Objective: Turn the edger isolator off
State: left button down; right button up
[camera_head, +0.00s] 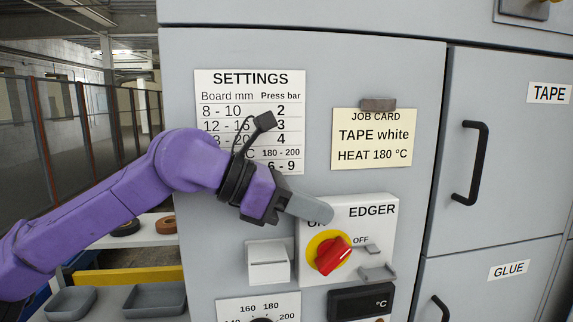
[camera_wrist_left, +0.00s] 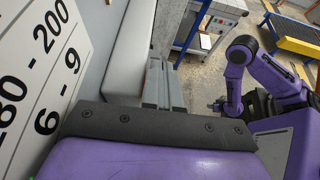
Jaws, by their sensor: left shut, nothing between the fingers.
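The edger isolator is a red rotary handle (camera_head: 333,255) on a yellow disc, on a white plate (camera_head: 380,215) marked EDGER. The handle is slanted, with one end up and right towards the OFF label (camera_head: 361,240). The ON label (camera_head: 318,223) is partly covered by my left gripper (camera_head: 326,212). That gripper is shut and empty, its grey fingers above the disc and apart from the handle as far as I can tell. In the left wrist view the shut fingers (camera_wrist_left: 162,85) show beside a pale box-like surface. My right arm (camera_wrist_left: 240,65) shows there too; its gripper is too small to read.
A white switch box (camera_head: 268,262) is left of the isolator. Small grey brackets (camera_head: 376,273) stick out at its right, above a dark °C display (camera_head: 360,302). A settings sheet (camera_head: 250,90) and job card (camera_head: 373,140) are above. Door handles (camera_head: 470,163) protrude at right.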

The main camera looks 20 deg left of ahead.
pick_arm(q)
jog(key=s+a+r+b, duration=0.2)
jog(key=s+a+r, duration=0.1)
jog(key=r, duration=0.6)
jog(key=shift+a, duration=0.45)
